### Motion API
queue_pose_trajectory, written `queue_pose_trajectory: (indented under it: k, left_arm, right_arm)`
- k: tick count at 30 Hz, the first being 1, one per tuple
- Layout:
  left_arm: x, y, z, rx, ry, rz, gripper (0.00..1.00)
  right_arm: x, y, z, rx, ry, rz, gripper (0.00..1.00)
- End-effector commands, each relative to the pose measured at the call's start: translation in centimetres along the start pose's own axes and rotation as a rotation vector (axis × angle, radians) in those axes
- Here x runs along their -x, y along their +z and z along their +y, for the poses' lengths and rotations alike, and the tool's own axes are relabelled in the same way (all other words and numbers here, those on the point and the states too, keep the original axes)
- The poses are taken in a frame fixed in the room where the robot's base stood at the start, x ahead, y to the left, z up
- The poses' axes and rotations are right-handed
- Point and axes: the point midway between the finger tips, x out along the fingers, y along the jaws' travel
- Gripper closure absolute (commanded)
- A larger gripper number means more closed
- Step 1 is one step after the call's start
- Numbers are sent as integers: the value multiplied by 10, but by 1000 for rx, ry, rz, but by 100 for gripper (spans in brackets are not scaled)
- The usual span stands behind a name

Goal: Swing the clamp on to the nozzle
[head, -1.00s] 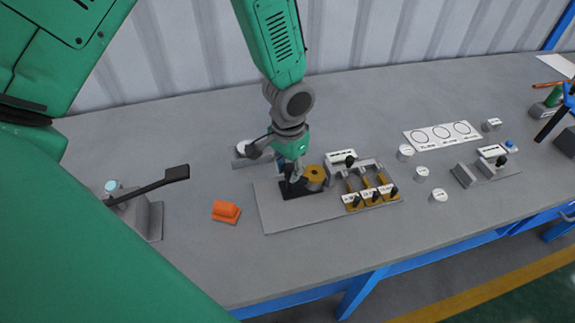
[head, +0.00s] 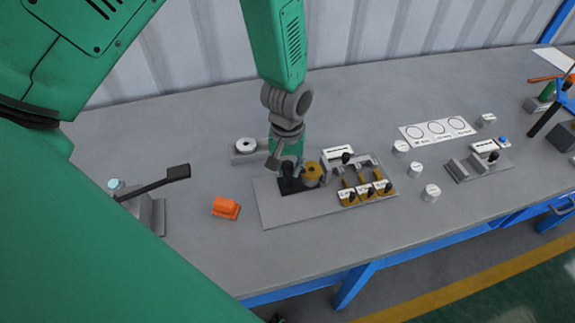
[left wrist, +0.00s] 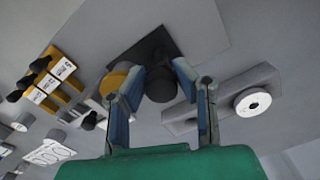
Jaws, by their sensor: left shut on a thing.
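My left gripper (head: 286,165) points down at the left part of a grey plate (head: 275,211). It is shut on a dark round piece (left wrist: 161,85), which stands between its blue-padded fingers over a black base (left wrist: 152,45) in the left wrist view. In the head view the gripper partly hides this piece (head: 288,183). A gold round part (head: 313,174) with a hole in its top sits just right of it; in the left wrist view the gold part (left wrist: 117,79) is beside a finger. I cannot tell which of these is the clamp and which the nozzle. My right gripper is not in view.
Right of the gold part stand several gold clips (head: 366,186) with white labels and black knobs. A grey block with a white ring (head: 245,146) lies behind left. An orange block (head: 226,208) is at left. Small white-topped cylinders (head: 432,192) stand right. The front table is clear.

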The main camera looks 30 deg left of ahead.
Motion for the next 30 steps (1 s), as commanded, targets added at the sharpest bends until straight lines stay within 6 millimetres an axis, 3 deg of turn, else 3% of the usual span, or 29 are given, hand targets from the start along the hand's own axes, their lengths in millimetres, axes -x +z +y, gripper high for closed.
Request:
queue_pose_trajectory:
  k: [1,14,15,16,26,30]
  left_arm:
    - [3,-7,3,7,8,18,100]
    - [3,-7,2,14,9,19,100]
    - [3,-8,2,14,9,20,65]
    - [3,-7,2,14,9,19,55]
    - [3,-2,0,12,4,10,55]
    - [16,-3,1,12,5,11,55]
  right_arm:
    - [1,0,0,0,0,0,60]
    - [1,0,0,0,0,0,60]
    - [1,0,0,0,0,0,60]
    - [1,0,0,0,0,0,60]
    - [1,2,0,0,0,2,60]
    - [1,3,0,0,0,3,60]
